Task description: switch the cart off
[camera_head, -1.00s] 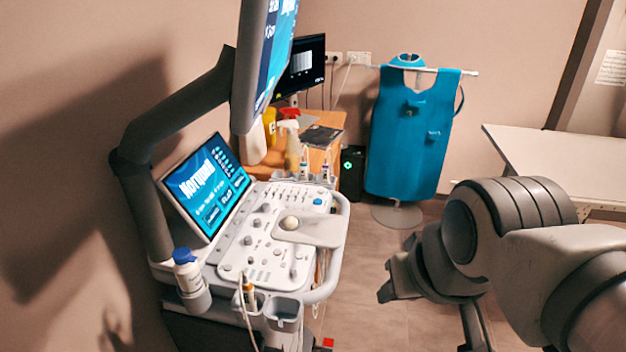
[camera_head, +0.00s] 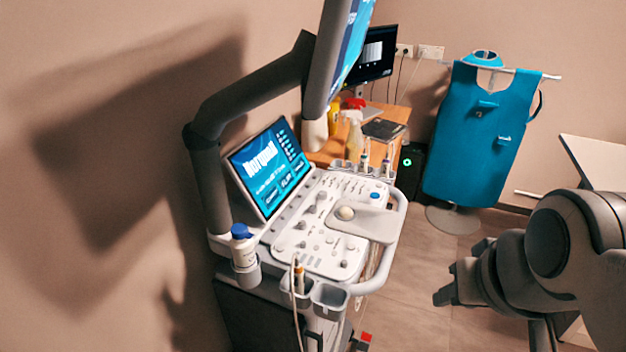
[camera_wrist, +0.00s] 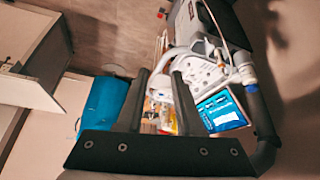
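The cart (camera_head: 325,240) is an ultrasound-type cart with a white control panel of knobs, a trackball and a blue button (camera_head: 375,195). Its small tilted screen (camera_head: 267,165) is lit blue with white text, and a larger monitor (camera_head: 345,50) on a grey arm is lit too. A red part (camera_head: 364,338) shows low at the cart's front. My gripper (camera_head: 450,284) hangs to the right of the cart, apart from it, over the floor. In the wrist view the two fingers (camera_wrist: 158,87) are spread with a gap, and the cart's panel (camera_wrist: 200,70) and lit screen (camera_wrist: 221,110) lie beyond them.
A blue apron (camera_head: 475,135) hangs on a stand behind. A wooden desk (camera_head: 330,152) with bottles and a monitor (camera_head: 377,55) stands at the back, beside a dark computer box (camera_head: 409,165). A white table (camera_head: 595,160) is at the right. Floor (camera_head: 415,310) between cart and gripper is clear.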

